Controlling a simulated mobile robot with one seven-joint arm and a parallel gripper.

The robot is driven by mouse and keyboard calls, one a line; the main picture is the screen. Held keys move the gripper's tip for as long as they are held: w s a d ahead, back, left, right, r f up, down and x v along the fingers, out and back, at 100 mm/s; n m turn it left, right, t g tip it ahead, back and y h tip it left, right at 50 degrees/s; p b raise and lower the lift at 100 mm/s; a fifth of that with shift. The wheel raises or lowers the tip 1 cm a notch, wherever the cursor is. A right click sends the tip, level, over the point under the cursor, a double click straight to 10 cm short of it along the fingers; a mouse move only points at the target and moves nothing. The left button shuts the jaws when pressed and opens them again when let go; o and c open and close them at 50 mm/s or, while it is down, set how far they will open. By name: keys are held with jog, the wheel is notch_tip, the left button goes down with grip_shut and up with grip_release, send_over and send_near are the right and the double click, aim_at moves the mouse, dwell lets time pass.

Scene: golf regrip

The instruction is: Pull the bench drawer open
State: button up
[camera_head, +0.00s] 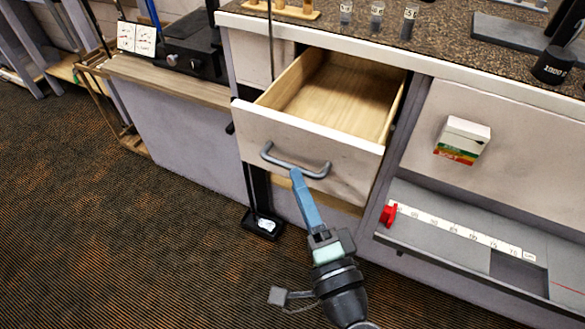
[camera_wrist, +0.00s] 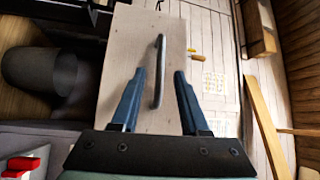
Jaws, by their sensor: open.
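The bench drawer (camera_head: 350,95) stands pulled out of the bench, its pale wooden inside bare where I can see it. Its white front (camera_head: 350,165) carries a grey bar handle (camera_head: 320,173), which also shows in the wrist view (camera_wrist: 157,85). In the wrist view my gripper (camera_wrist: 160,73) is open, with one finger on each side of the bar. Gaps show between the bar and the fingers there. The far back of the drawer is hidden under the bench top.
The speckled bench top (camera_head: 440,30) holds small labelled weights. A small box (camera_head: 463,138) is at the white panel on the right. A grey shelf (camera_head: 440,230) with a ruler and red slider (camera_head: 388,215) juts out below. A black tray (camera_head: 262,223) lies on the floor, left of my arm.

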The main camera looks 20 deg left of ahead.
jog(key=v, duration=0.8)
jog(key=shift+r, duration=0.1)
